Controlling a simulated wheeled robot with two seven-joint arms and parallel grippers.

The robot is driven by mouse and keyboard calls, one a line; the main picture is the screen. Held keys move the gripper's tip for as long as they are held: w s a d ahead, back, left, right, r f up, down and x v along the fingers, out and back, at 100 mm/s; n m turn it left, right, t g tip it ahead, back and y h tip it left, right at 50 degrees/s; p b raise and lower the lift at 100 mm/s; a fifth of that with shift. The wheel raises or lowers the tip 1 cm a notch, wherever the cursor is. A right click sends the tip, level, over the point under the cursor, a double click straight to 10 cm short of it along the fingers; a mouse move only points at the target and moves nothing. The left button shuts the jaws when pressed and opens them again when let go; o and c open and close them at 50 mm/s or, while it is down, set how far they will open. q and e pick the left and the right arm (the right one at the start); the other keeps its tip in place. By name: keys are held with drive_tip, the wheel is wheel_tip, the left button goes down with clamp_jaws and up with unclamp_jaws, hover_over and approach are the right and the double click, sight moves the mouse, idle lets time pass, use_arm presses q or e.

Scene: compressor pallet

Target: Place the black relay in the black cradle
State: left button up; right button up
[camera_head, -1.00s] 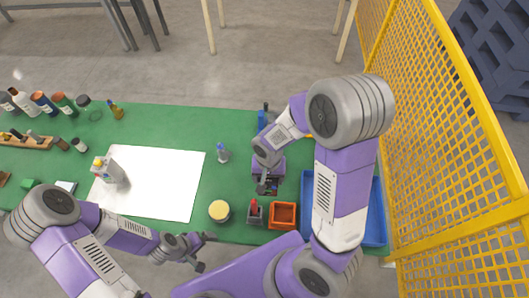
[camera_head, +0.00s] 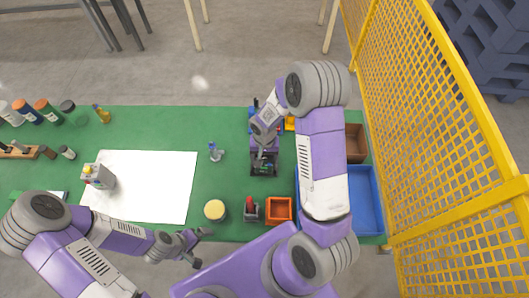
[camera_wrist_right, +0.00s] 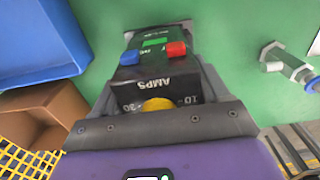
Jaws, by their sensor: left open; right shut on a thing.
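The black relay (camera_wrist_right: 140,90) fills the middle of the right wrist view. It has an AMPS label, a yellow dial, a blue and a red button and a green panel. My right gripper (camera_head: 263,163) is shut on it, with grey fingers (camera_wrist_right: 155,75) around it, over the green table right of the white sheet. In the head view the relay is small and mostly hidden by the gripper. I cannot make out the black cradle for sure in either view. My left gripper (camera_head: 201,248) is open and empty off the table's near edge.
A blue tray (camera_head: 370,200) and a brown box (camera_head: 354,140) stand right of the right gripper. An orange bin (camera_head: 279,220), a grey holder (camera_head: 250,214) and a yellow-topped jar (camera_head: 214,210) stand near the front edge. A grey fitting (camera_head: 215,153) stands left. Yellow mesh (camera_head: 430,120) bounds the right side.

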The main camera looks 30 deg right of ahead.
drive_tip(key=shift+w+d+f+b, duration=0.15)
drive_tip(key=shift+w+d+f, duration=0.2)
drive_tip(key=shift+w+f, duration=0.2)
drive_tip(key=shift+w+d+f+b, duration=0.15)
drive_tip(key=shift+w+d+f, duration=0.25)
drive_tip(key=shift+w, duration=0.2)
drive_tip(key=shift+f, duration=0.2)
drive_tip(key=o, duration=1.4)
drive_tip(key=shift+r, duration=0.1)
drive_tip(key=shift+r, duration=0.3)
wheel_tip(320, 180, up, 12)
drive_tip(key=shift+f+p, duration=0.25)
drive_tip(key=shift+p, duration=0.05)
drive_tip(key=shift+f, duration=0.1)
